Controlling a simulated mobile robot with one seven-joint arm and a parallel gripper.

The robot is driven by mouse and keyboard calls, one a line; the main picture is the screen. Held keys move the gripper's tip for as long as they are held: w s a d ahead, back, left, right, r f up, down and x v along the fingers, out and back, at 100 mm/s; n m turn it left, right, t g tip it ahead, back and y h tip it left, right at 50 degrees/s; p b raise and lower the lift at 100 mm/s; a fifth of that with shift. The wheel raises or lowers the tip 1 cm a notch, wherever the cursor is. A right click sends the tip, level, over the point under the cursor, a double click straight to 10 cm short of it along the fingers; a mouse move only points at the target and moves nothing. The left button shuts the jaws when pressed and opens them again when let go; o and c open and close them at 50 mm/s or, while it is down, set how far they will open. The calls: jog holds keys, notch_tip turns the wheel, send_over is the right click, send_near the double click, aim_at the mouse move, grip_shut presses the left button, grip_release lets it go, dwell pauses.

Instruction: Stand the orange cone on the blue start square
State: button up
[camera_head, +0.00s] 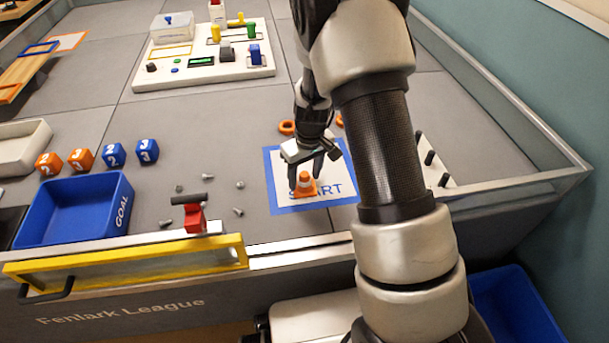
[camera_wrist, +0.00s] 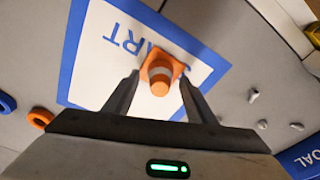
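The orange cone (camera_head: 305,185) with a white band stands upright on the white middle of the blue-bordered start square (camera_head: 282,208), over part of the START lettering. The cone (camera_wrist: 160,78) also shows in the wrist view, seen from above, and the square's blue border (camera_wrist: 72,50) runs around it. My gripper (camera_head: 306,174) is low over the square at the cone. In the wrist view, my gripper (camera_wrist: 158,78) is open, with one finger on each side of the cone and a gap to its body. Whether a fingertip touches the cone's base is unclear.
Orange rings (camera_head: 287,127) lie just behind the square. A black-pegged white board (camera_head: 436,165) stands to its right. Loose screws (camera_head: 239,184), a red block with a dark bar (camera_head: 195,218) and the blue GOAL bin (camera_head: 122,205) are to the left.

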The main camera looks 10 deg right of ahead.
notch_tip(320, 180, up, 12)
jog(key=s+p, duration=0.1)
jog(key=p, duration=0.3)
notch_tip(320, 180, up, 16)
jog(key=m+t, duration=0.2)
send_over(307, 180)
jog(key=s, duration=0.9)
jog(key=s+d+r+m+t, duration=0.1)
jog(key=s+r, duration=0.2)
jog(key=s, duration=0.4)
jog(key=s+d+r+m+t, duration=0.1)
jog(key=s+r, duration=0.3)
jog(key=s, duration=0.3)
jog(key=shift+s+d+h, duration=0.25)
jog(key=shift+h, duration=0.05)
